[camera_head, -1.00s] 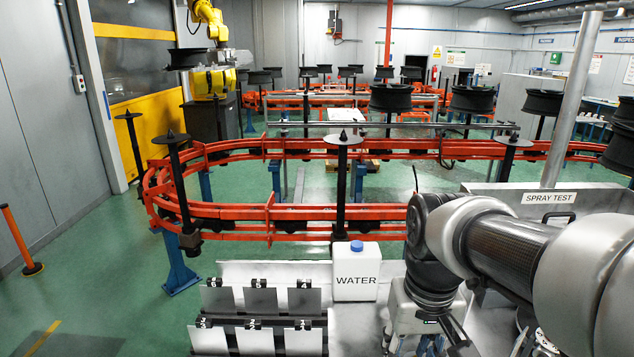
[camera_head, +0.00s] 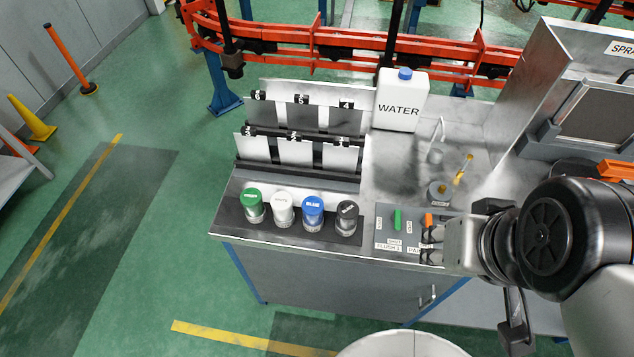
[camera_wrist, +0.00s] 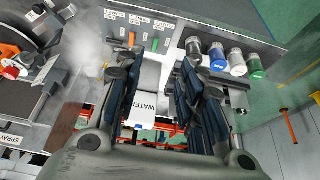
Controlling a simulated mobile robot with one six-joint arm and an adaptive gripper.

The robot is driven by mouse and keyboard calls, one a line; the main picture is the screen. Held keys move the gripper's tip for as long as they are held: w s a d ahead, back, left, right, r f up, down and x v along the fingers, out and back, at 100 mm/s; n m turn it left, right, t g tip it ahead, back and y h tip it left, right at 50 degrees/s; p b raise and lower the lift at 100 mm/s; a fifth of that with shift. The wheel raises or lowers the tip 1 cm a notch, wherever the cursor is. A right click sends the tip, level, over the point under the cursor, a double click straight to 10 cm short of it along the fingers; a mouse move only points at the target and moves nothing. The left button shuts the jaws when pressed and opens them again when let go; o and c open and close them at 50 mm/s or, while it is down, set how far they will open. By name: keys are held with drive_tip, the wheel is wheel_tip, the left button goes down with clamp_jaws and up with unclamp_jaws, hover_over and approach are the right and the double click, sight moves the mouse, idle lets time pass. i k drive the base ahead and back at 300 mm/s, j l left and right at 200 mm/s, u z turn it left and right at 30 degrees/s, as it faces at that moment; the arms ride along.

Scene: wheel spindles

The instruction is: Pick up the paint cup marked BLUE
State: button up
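The paint cup marked BLUE (camera_head: 313,214) has a blue lid and stands upright on a dark strip at the bench front. It is third from left, between a white-lidded cup (camera_head: 283,209) and a black-lidded cup (camera_head: 346,217). A green-lidded cup (camera_head: 254,205) stands at the left end. In the wrist view the BLUE cup (camera_wrist: 217,57) is at the upper right, beyond the right finger. My gripper (camera_wrist: 158,90) is open, with nothing seen between its fingers. In the head view my gripper (camera_head: 428,245) is right of the cups, by the labelled panel; its fingertips are small there.
Panels on racks (camera_head: 300,150) stand behind the cups. A white WATER jug (camera_head: 401,100) stands at the back. A labelled panel (camera_head: 385,240) holds a green and an orange item right of the cups. The spray-test booth (camera_head: 575,90) is at right.

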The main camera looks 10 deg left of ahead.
sight(312, 207)
drive_tip(key=j, duration=1.85)
drive_tip(key=i+z, duration=0.05)
